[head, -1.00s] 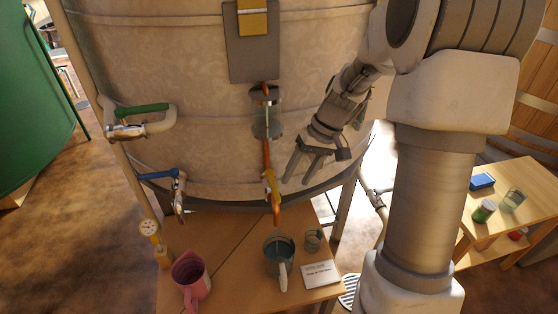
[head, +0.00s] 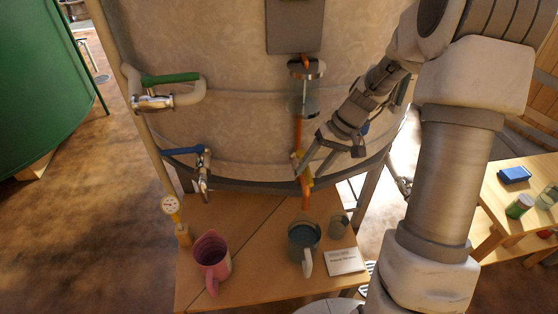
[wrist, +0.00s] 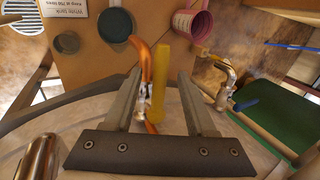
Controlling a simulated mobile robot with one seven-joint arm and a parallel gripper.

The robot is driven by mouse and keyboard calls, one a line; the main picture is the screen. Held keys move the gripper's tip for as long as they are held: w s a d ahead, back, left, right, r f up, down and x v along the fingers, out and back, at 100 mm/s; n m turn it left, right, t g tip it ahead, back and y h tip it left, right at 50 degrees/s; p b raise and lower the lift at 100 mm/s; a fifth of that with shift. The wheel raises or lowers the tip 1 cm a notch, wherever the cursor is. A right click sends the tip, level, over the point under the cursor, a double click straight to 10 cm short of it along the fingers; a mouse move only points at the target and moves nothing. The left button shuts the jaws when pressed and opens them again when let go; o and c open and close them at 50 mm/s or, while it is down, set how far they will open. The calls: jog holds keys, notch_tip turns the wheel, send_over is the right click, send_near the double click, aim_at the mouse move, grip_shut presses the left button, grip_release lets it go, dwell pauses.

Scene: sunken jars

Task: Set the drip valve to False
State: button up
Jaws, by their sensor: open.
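The drip valve, a yellow lever (wrist: 159,88) on a thin copper pipe (head: 297,130), sits low on the front of the big pale tank. My gripper (head: 311,170) is at the valve, its fingers pointing down and left towards it. In the wrist view my gripper (wrist: 159,76) is open, with one finger on each side of the yellow lever and the copper pipe. Gaps show beside both fingers, and neither clearly touches the lever. In the head view the fingers partly cover the lever.
A blue-handled tap (head: 201,172) and a green-handled valve (head: 170,79) are on the tank to the left.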

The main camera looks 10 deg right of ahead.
jog(key=shift+b+x, duration=1.05)
jog(key=shift+x, duration=0.2)
grip_shut()
